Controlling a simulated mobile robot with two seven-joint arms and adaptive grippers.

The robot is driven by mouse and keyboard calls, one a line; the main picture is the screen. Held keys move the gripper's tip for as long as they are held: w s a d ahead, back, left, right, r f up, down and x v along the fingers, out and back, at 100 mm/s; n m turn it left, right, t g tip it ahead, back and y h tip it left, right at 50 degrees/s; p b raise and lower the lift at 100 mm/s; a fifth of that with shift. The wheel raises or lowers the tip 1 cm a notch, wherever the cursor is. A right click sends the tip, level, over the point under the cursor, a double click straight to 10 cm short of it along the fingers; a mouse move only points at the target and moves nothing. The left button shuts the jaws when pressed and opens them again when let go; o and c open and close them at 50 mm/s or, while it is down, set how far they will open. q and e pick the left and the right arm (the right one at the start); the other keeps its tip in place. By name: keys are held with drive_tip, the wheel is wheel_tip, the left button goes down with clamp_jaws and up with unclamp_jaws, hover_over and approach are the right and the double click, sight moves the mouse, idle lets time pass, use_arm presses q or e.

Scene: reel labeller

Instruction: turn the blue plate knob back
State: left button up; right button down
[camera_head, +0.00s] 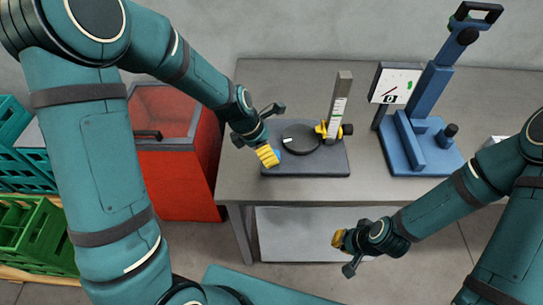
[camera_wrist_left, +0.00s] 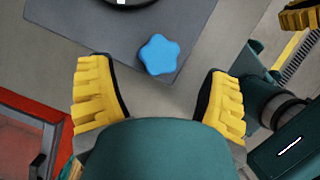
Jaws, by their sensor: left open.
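The blue plate knob (camera_wrist_left: 159,54) is star-shaped and sits near the corner of a dark grey base plate (camera_wrist_left: 100,30) in the left wrist view. In the head view only a little blue of it (camera_head: 278,153) shows beside my left gripper (camera_head: 267,156). My left gripper is open, and its yellow fingers (camera_wrist_left: 158,97) stand apart in the left wrist view. The knob lies just beyond the fingertips, between their lines, and no finger appears to touch it. My right gripper (camera_head: 338,240) hangs in front of the table, away from the plate; its opening is unclear.
A black disc (camera_head: 300,138) and a grey post (camera_head: 340,100) with a scale and yellow clamp stand on the plate. A blue stand (camera_head: 428,90) with a white panel (camera_head: 395,86) is to the right. A red bin (camera_head: 175,180) and green crates (camera_head: 38,235) stand left of the table (camera_head: 205,0).

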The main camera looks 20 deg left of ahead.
use_arm(q)
drive_tip(key=shift+b+x, duration=0.3)
drive_tip(key=shift+x, duration=1.55)
drive_tip(key=c, duration=1.2)
